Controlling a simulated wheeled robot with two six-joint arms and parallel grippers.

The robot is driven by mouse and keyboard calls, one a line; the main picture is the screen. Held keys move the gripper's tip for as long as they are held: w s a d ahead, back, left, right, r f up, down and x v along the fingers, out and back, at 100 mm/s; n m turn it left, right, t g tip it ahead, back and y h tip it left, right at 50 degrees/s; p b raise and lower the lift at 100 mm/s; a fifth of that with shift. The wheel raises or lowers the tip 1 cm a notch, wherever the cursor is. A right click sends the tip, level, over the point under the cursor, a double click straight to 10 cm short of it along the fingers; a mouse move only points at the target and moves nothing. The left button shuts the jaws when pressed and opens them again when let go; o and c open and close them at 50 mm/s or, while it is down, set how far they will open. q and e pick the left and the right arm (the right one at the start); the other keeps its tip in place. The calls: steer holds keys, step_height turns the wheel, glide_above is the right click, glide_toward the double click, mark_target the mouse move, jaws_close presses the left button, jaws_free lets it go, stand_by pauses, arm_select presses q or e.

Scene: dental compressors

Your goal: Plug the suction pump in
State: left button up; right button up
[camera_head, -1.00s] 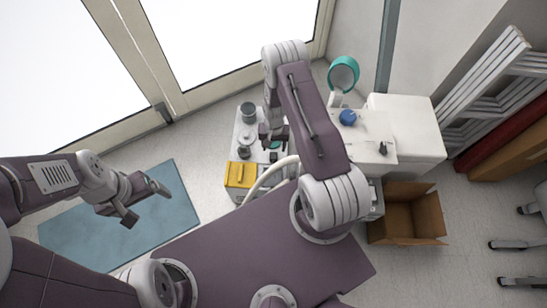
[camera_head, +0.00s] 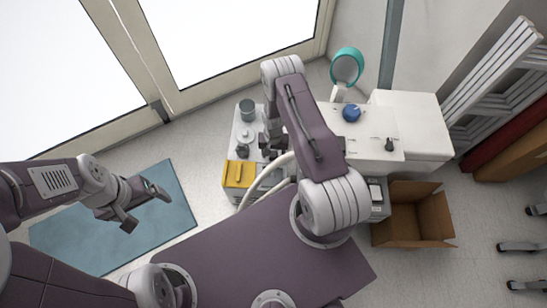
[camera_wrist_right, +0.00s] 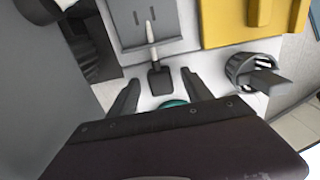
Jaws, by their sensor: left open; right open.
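My right gripper (camera_wrist_right: 160,92) is open in the right wrist view, its two dark fingers spread. A dark plug-like piece (camera_wrist_right: 160,80) on a pale cable lies ahead of and between the fingers, not gripped. The cable runs up onto a grey slotted plate (camera_wrist_right: 150,25). In the head view my right gripper (camera_head: 270,147) is over the white unit with jars (camera_head: 242,122), which may be the suction pump; my arm covers part of it. My left gripper (camera_head: 141,201) is open and empty above the blue mat. I cannot make out a socket.
A white cabinet (camera_head: 410,125) and an open cardboard box (camera_head: 412,215) stand right. The blue mat (camera_head: 75,235) is clear.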

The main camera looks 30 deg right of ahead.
mark_target(273, 155)
steer(key=shift+r, duration=0.15)
jaws_close()
step_height(273, 155, up, 10)
steer(key=p, duration=0.5)
steer(key=shift+s, duration=0.1)
